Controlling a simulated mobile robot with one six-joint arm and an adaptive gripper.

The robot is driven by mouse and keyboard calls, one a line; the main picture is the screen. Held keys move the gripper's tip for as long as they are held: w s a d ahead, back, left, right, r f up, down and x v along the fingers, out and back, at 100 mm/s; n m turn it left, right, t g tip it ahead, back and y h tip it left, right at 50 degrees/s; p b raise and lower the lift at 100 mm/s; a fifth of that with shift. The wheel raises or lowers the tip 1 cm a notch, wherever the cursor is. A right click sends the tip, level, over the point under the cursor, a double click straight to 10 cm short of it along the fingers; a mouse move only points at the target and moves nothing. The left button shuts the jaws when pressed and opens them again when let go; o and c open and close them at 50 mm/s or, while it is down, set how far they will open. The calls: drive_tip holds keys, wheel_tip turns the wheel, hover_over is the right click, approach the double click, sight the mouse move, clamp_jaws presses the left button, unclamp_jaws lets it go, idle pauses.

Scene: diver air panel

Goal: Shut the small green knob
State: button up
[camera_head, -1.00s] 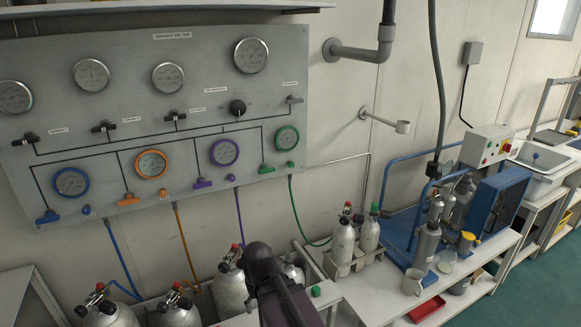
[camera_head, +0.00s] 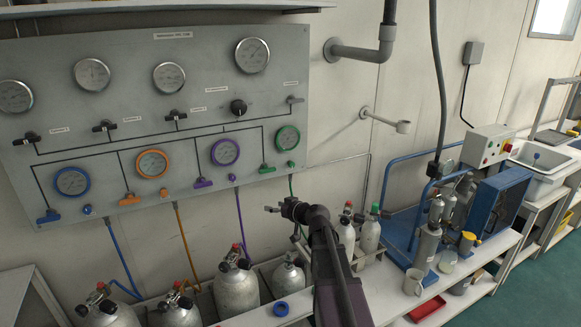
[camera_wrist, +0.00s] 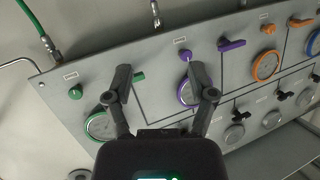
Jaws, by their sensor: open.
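The small green knob (camera_head: 290,164) sits low at the right end of the grey wall panel (camera_head: 215,110), below the green-ringed gauge (camera_head: 287,138). It also shows in the wrist view (camera_wrist: 75,92), left of my fingers. A green lever handle (camera_head: 267,169) is just left of the knob in the head view; in the wrist view it (camera_wrist: 139,77) shows beside my left finger. My gripper (camera_head: 270,209) is open and empty, below and left of the knob and apart from it. In the wrist view my gripper (camera_wrist: 160,72) spreads its fingers over the panel.
A purple knob (camera_head: 231,178) and purple lever (camera_head: 203,184) are left of the green ones. A green hose (camera_head: 294,195) hangs below the knob. Several gas cylinders (camera_head: 237,285) stand below, and a blue ring (camera_head: 281,309) lies on the bench.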

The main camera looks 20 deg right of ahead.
sight(293, 165)
drive_tip(key=w+d+r+m+t+h, duration=0.1)
drive_tip(key=d+r+t+h, duration=0.1)
drive_tip(key=d, duration=0.5)
drive_tip(key=w+d+r+m+t+h, duration=0.1)
drive_tip(key=d+r+m+t+h, duration=0.1)
drive_tip(key=d, duration=0.5)
drive_tip(key=shift+w+d+r+h, duration=0.2)
drive_tip(key=shift+w+r+h, duration=0.2)
drive_tip(key=shift+r+h, duration=0.15)
drive_tip(key=w, duration=1.3)
drive_tip(key=shift+w+a, duration=0.3)
drive_tip(key=shift+w, duration=0.1)
